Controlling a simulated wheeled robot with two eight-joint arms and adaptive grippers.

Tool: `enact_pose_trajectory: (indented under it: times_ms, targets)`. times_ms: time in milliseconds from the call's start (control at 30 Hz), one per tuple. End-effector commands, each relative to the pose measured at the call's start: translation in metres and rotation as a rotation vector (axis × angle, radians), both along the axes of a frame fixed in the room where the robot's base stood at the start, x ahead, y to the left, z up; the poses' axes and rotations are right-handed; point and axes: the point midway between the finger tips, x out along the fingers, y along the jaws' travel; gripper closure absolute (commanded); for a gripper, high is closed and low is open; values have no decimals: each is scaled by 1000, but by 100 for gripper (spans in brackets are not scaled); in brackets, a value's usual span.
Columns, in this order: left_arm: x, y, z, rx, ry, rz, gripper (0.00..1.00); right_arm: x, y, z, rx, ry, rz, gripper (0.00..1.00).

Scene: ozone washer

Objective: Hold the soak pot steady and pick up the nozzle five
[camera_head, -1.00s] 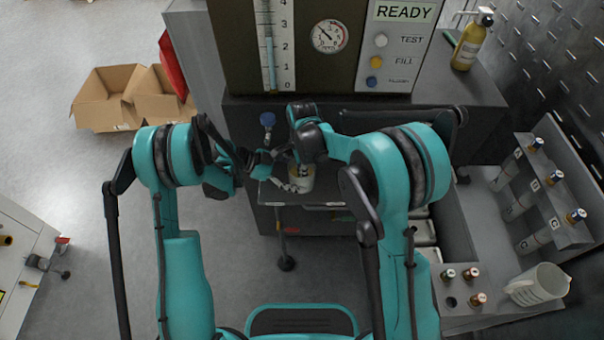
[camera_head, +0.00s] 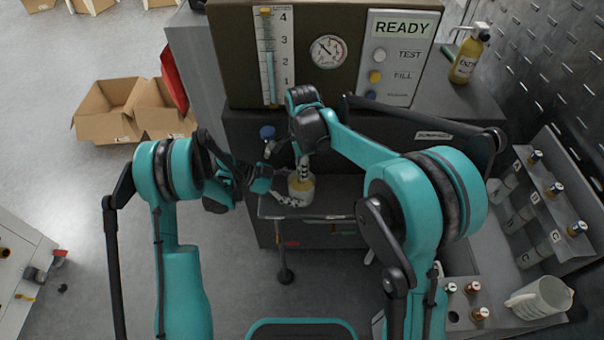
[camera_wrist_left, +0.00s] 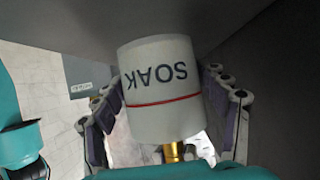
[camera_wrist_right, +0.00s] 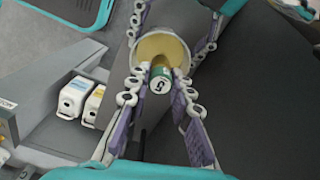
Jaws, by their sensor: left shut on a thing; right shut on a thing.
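The soak pot (camera_head: 302,190) is a small white cup at the front of the dark machine. In the left wrist view the soak pot (camera_wrist_left: 160,90) appears inverted, with SOAK lettering and a red line. My left gripper (camera_head: 292,197) is shut on it, a finger on each side. Nozzle five (camera_wrist_right: 160,84), with a 5 on its end, stands in the pot's yellowish opening. A brass end (camera_wrist_left: 174,152) shows past the rim in the left wrist view. My right gripper (camera_wrist_right: 162,88) comes down from above and is shut on nozzle five. The nozzle's lower part is hidden inside the pot.
The machine with its READY panel (camera_head: 402,27) stands right behind. Other nozzles sit in a rack (camera_head: 550,190) at right, beside a white jug (camera_head: 540,298) and several copper-topped pieces (camera_head: 472,288). Cardboard boxes (camera_head: 108,110) lie on the floor at left.

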Motion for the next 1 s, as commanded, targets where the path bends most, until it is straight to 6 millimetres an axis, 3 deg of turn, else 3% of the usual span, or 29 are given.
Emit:
enact_pose_trajectory:
  times_ms: [300,700,733,800,1000]
  targets:
    - [0,0,-1,2,0,0,43,0,0,14,0,0,0,100]
    - [0,0,-1,2,0,0,43,0,0,16,0,0,0,100]
    - [0,0,-1,2,0,0,19,0,0,16,0,0,0,100]
    - [0,0,-1,1,0,0,3,0,0,16,0,0,0,100]
    - [0,0,0,1,0,0,3,0,0,16,0,0,0,100]
